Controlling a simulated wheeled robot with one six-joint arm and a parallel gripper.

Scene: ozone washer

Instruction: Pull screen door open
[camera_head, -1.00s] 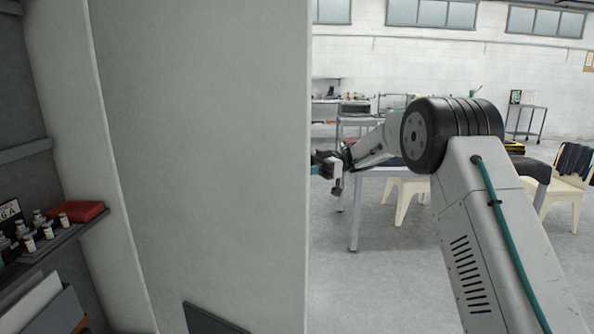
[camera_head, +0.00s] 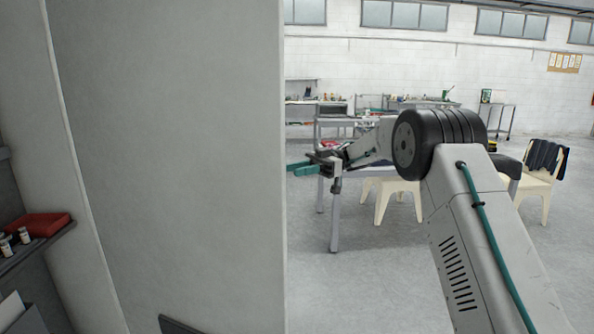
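A tall plain grey panel (camera_head: 180,150) with a pale right edge fills the left half of the view. I cannot tell whether it is the screen door or a fixed wall, and I see no handle on it. My gripper (camera_head: 298,168) has green fingers and shows just right of the panel's edge, in front of the far room. Its fingers point left, look apart and hold nothing that I can see. I cannot tell whether they touch the panel.
A shelf with a red box (camera_head: 38,224) and small bottles is at the lower left. White chairs (camera_head: 398,198) and work tables stand beyond my arm. The grey floor (camera_head: 360,285) between panel and arm looks clear.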

